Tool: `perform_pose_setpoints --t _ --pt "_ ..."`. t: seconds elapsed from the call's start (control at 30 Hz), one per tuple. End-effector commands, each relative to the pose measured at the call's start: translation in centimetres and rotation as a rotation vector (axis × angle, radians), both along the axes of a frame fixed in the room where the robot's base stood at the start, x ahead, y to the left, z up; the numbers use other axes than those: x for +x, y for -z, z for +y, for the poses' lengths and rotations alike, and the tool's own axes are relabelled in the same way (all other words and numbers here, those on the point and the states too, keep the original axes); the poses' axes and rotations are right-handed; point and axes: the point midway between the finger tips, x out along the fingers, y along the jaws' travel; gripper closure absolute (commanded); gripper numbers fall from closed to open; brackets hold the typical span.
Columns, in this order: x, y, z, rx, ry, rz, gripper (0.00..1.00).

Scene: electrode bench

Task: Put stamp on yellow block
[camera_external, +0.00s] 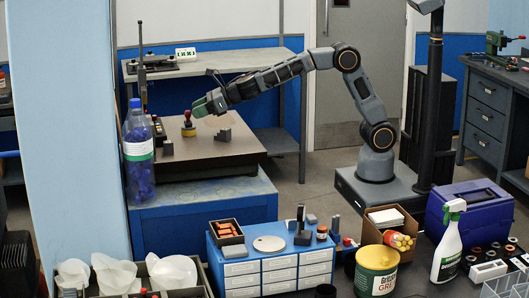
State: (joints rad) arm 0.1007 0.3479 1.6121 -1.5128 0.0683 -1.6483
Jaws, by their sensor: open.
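A small stamp with a red knob (187,115) stands upright on the brown-topped bench (230,158). Directly under it is a yellow block (188,132), and the stamp appears to rest on it; the contact is too small to be sure of. My gripper (197,108) is just right of the stamp at about knob height, reaching in from the right. It is open and looks empty. Its fingertips are close to the stamp, but I cannot tell whether they touch it.
A dark grey block (224,135) lies right of the yellow block, and another grey block (167,148) lies to the left. A large blue bottle (138,155) stands in front of the bench's left side. The bench's right part is clear.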

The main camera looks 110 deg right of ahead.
Motion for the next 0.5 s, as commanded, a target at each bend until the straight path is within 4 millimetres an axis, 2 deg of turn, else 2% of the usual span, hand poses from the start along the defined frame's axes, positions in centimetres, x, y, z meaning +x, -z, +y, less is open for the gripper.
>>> perform_pose_setpoints --t 0.2,0.5 --pt "-3.9 -1.8 0.7 0.0 0.0 -0.002 0.51" --pt "-6.9 -3.0 1.3 0.001 -0.001 0.0 0.51"
